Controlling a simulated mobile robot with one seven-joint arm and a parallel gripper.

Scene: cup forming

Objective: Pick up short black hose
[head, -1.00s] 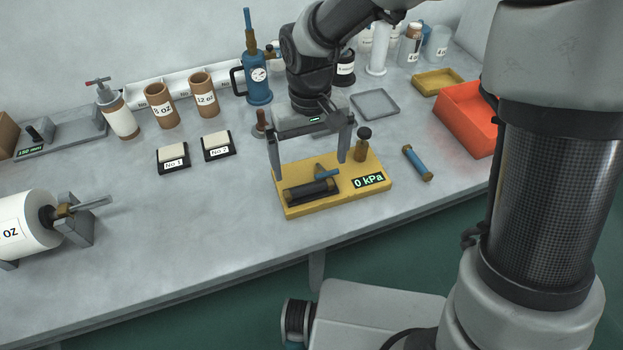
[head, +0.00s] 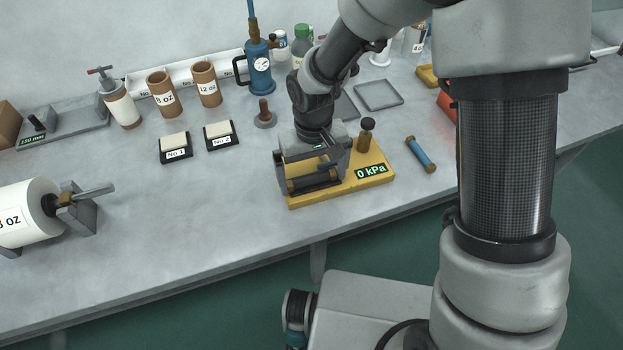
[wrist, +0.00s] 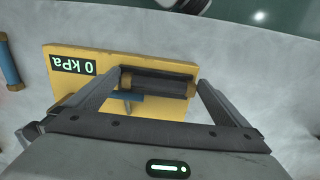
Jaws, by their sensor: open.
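The short black hose (head: 312,184) lies on the yellow base with the 0 kPa display (head: 367,178), near its front left. It has brass-coloured ends and also shows in the wrist view (wrist: 160,85). My gripper (head: 314,178) is open and low over the base, its fingers spread toward the two ends of the hose. In the wrist view my gripper (wrist: 161,82) has one fingertip near each end of the hose. I cannot tell whether the fingertips touch it. The gripper body hides part of the base.
A blue hose (head: 421,154) lies right of the base. A brown-handled stamp (head: 264,113) and two labelled pads (head: 219,135) are to the left.

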